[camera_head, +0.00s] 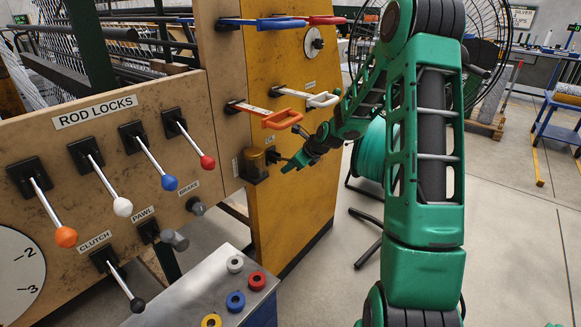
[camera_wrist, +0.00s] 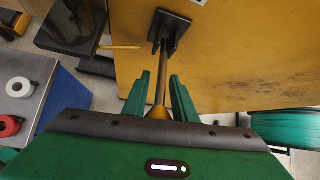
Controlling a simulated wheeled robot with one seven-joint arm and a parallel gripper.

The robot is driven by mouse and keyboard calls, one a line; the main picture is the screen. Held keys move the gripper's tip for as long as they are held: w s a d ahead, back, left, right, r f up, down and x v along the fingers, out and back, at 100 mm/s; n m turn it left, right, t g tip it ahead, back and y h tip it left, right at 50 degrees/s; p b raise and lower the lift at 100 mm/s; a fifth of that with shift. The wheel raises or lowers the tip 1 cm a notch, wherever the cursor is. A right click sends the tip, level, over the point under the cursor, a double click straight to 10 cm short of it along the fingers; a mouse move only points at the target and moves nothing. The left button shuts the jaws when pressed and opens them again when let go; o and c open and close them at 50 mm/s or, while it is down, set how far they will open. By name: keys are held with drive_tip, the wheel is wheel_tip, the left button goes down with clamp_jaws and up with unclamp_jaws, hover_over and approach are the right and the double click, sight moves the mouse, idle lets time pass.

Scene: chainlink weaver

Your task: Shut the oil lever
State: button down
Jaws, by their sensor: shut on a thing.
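The oil lever has a square black base (camera_wrist: 169,31) on the yellow panel in the wrist view. Its metal rod (camera_wrist: 160,85) runs down between my fingers to a brass-coloured knob (camera_wrist: 158,113). My gripper (camera_wrist: 160,95) is shut on the lever near this knob, with a green finger on each side. The lever is small there and mostly hidden by my gripper.
Orange-handled (camera_head: 281,119) and white-handled (camera_head: 322,99) levers project above my gripper. Rod-lock levers with coloured knobs, such as the red one (camera_head: 207,162), line the wooden panel. A grey bench (camera_head: 190,300) with coloured rings stands below. A green spool (camera_head: 369,150) is at right.

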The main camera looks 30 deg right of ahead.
drive_tip(key=c, duration=1.5)
unclamp_jaws()
drive_tip(key=shift+w, duration=0.25)
drive_tip(key=shift+o, duration=0.3)
drive_tip(key=shift+s, duration=0.1)
drive_tip(key=v, duration=1)
drive_tip(key=shift+s+r, duration=0.2)
drive_tip(key=shift+r, duration=0.05)
drive_tip(key=shift+s, duration=0.1)
